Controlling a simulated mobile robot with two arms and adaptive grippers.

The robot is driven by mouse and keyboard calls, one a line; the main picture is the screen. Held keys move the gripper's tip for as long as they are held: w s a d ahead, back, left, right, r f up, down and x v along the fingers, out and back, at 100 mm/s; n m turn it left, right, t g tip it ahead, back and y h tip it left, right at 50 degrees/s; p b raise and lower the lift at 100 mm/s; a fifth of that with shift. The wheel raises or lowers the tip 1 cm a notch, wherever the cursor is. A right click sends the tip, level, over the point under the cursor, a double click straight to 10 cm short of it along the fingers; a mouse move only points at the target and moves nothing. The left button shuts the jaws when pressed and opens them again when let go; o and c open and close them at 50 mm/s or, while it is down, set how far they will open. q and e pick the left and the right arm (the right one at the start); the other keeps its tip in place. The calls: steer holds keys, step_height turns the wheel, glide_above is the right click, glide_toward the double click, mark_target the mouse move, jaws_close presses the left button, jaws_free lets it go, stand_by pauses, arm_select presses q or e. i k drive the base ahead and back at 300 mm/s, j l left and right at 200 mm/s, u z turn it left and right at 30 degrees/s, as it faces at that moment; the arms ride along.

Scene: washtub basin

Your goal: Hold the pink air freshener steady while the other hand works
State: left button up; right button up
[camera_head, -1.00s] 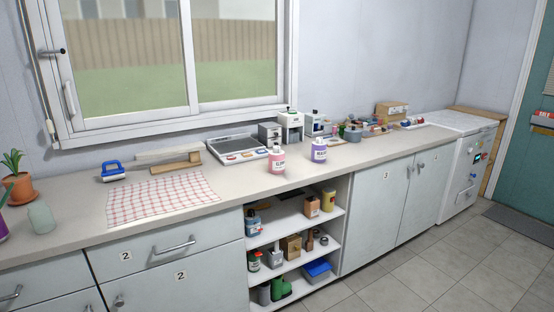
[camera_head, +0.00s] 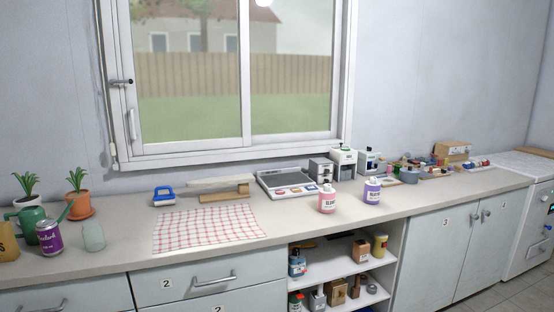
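A pink bottle (camera_head: 327,200) with a white cap and a dark-lettered label stands upright on the counter, right of the checked cloth. It is the only pink container I can make out, and its label is too small to read surely as an air freshener. A purple bottle (camera_head: 372,191) of similar shape stands to its right, apart from it. Neither of my grippers shows in the head view, and nothing is touching the pink bottle.
The counter (camera_head: 120,259) carries a red-checked cloth (camera_head: 207,229), a blue-handled brush (camera_head: 164,196), a grey tray (camera_head: 286,184) behind the bottles, and a watering can (camera_head: 32,226) with a purple can (camera_head: 50,237) at left. Open shelves (camera_head: 345,272) lie below. The counter front beside the pink bottle is clear.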

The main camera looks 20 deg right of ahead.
mark_target(327, 186)
steer(key=i+l+u, duration=0.15)
steer(key=l+u, duration=0.2)
steer(key=l, duration=0.45)
steer(key=l+u, duration=0.35)
steer(key=l, duration=0.45)
steer(key=l+u, duration=0.35)
steer(key=l, duration=0.5)
